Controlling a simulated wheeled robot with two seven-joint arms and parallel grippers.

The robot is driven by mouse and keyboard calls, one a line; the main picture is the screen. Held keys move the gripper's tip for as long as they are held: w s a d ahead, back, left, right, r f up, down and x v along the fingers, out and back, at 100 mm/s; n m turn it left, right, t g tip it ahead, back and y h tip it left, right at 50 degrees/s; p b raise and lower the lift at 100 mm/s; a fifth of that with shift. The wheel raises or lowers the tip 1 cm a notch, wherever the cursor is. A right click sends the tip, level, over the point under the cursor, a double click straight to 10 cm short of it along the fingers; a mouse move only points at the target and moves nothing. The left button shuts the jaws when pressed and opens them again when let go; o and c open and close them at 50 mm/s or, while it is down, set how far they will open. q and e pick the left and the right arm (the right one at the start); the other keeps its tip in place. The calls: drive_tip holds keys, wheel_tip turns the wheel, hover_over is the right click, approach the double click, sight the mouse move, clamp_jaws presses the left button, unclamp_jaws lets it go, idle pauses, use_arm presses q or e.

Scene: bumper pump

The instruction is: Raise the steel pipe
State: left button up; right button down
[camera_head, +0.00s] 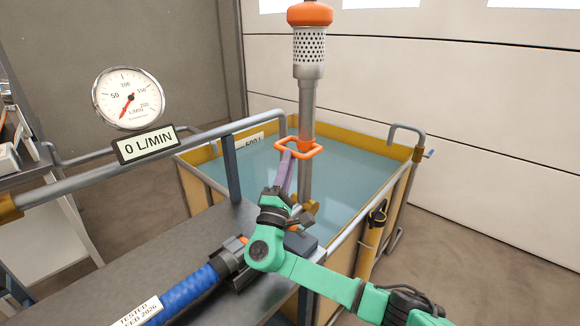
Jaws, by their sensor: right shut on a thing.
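The steel pipe (307,108) stands upright near the middle of the head view. A perforated metal strainer with an orange cap (309,14) tops it. An orange loop handle (313,150) is fixed around the pipe at mid-height. My right gripper (286,156), on the green arm from the lower right, is shut on the left side of this handle. The pipe's lower part passes behind my wrist toward a brass-coloured fitting (309,208), and its bottom end is hidden. My left gripper is not in view.
A yellow-rimmed tank of water (365,170) stands behind the pipe. A round gauge (130,98) above a "0 L/MIN" sign (146,145) is at left. A grey rail (200,137) crosses left of the pipe. A blue hose (185,296) lies on the dark bench (120,262).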

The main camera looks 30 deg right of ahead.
idle(0.3)
drive_tip(key=c, duration=0.8)
unclamp_jaws()
drive_tip(key=shift+a, duration=0.1)
drive_tip(key=shift+c, duration=0.2)
drive_tip(key=b+v, duration=0.1)
drive_tip(key=v, duration=0.6)
drive_tip(key=shift+s+a+b, duration=0.2)
drive_tip(key=shift+b, duration=0.2)
drive_tip(key=shift+f, duration=0.15)
